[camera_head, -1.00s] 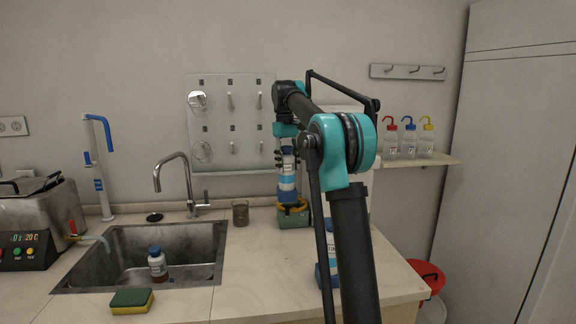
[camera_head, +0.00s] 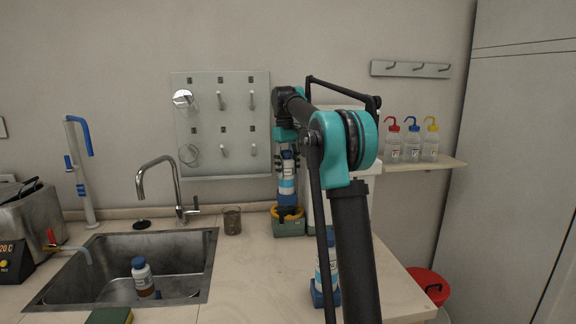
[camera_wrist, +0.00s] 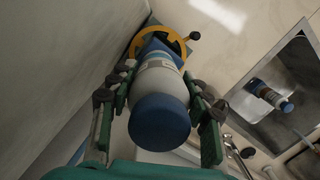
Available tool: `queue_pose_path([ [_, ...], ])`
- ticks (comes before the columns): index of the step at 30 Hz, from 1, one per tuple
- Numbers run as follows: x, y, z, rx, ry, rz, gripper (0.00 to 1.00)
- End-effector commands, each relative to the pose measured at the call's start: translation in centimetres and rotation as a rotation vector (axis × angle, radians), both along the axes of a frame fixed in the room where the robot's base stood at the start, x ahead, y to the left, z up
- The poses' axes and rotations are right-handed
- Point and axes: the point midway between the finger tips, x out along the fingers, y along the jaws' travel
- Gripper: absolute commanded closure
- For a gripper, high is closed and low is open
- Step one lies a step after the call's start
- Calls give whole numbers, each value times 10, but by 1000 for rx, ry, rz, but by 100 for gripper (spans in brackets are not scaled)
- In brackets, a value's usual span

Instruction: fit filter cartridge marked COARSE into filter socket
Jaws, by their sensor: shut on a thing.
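My gripper (camera_head: 287,160) is shut on a white filter cartridge (camera_head: 287,180) with blue ends and a blue band. The cartridge is upright in the head view; its marking is too small to read. In the wrist view, my gripper's fingers (camera_wrist: 160,112) flank the cartridge (camera_wrist: 158,80), its blue cap towards the camera. The filter socket (camera_head: 289,229), a green base with a yellow ring and a dark lever, stands on the counter directly below. The cartridge's lower end overlaps the ring in view; I cannot tell whether it touches. The socket (camera_wrist: 178,45) is partly hidden in the wrist view.
A similar white-and-blue item (camera_head: 324,285) stands on the counter, partly behind my arm. A beaker (camera_head: 232,220) stands left of the socket. A pegboard (camera_head: 222,120) and a shelf (camera_head: 445,163) with wash bottles are behind.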

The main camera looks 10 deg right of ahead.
Motion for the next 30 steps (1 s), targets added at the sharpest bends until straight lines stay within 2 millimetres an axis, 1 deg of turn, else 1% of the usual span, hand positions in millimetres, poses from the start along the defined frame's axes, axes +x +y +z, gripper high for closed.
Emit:
queue_pose_path([
  [9,0,0,-22,0,0,0,100],
  [16,0,0,-35,0,0,0,100],
  [21,0,0,-40,0,0,0,100],
  [30,0,0,-41,0,0,0,100],
])
